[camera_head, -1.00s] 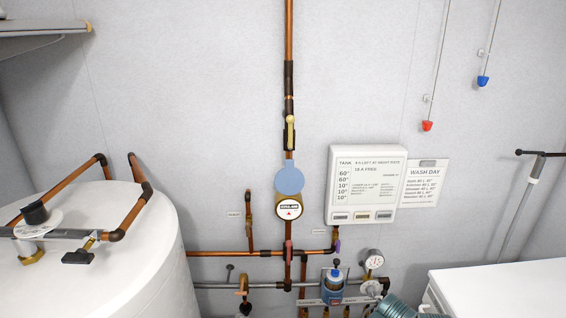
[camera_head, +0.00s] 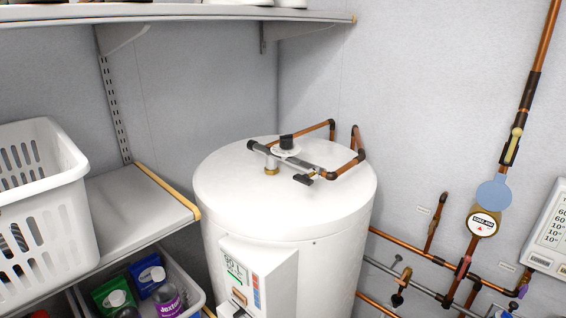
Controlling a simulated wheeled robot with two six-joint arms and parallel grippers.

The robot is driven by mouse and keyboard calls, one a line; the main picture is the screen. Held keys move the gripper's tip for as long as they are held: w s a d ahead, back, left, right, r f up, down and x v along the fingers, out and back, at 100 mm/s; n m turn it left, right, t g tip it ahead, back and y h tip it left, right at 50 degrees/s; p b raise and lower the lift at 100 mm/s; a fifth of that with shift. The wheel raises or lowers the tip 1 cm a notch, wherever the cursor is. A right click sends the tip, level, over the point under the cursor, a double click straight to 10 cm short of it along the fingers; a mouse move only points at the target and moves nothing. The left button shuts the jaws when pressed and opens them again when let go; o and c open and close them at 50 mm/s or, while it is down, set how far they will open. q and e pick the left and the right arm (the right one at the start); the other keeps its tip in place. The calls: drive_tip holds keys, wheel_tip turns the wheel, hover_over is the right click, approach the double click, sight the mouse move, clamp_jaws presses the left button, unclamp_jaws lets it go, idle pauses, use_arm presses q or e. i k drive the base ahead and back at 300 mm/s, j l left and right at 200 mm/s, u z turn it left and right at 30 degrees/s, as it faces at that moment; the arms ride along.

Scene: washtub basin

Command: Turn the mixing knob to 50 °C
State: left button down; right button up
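A black knob (camera_head: 286,142) stands over a pale round disc on the pipework on top of the white tank (camera_head: 290,205). It appears to be the mixing knob. Any scale marks on the disc are too small to read, so its setting cannot be told. A black lever handle (camera_head: 304,179) sits on the same pipework, nearer and to the right. Neither of my grippers is in the view.
A white laundry basket (camera_head: 45,215) stands on a shelf at left, above a bin of bottles. Another shelf (camera_head: 180,12) crosses the top. Copper pipes and a round gauge (camera_head: 482,223) are on the right wall.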

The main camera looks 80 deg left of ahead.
sight(285, 142)
drive_tip(key=u, duration=2.6)
drive_tip(key=j+z, duration=0.1)
drive_tip(key=z, duration=0.15)
